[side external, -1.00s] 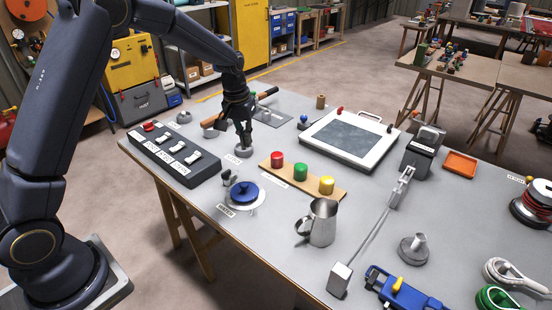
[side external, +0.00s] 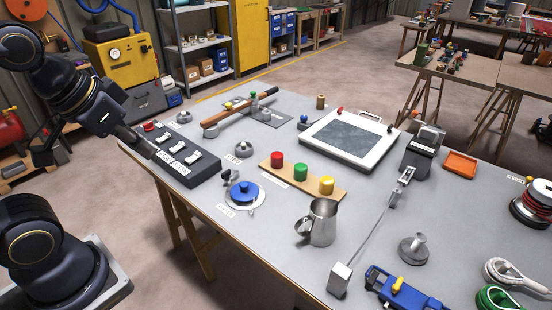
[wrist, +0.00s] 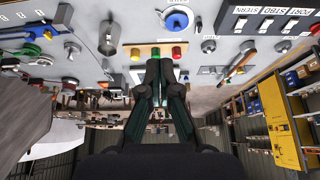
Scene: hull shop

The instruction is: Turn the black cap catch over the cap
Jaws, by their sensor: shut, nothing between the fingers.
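A blue round cap (side external: 244,193) with a raised knob sits on a white disc near the table's front edge. It also shows at the top of the wrist view (wrist: 177,20). The small black catch (side external: 227,177) stands beside the cap at its upper left, apart from the blue top; its exact turn is too small to tell. My gripper (side external: 150,153) is at the left of the side view, by the left part of the switch panel and well away from the cap. In the wrist view its fingers (wrist: 159,62) are together and empty.
The black switch panel (side external: 172,156) with white rockers lies left of the cap. A grey knob (side external: 244,149), a board with red, green and yellow buttons (side external: 300,172) and a steel jug (side external: 321,222) stand around it. A wooden-handled lever (side external: 225,119) lies behind.

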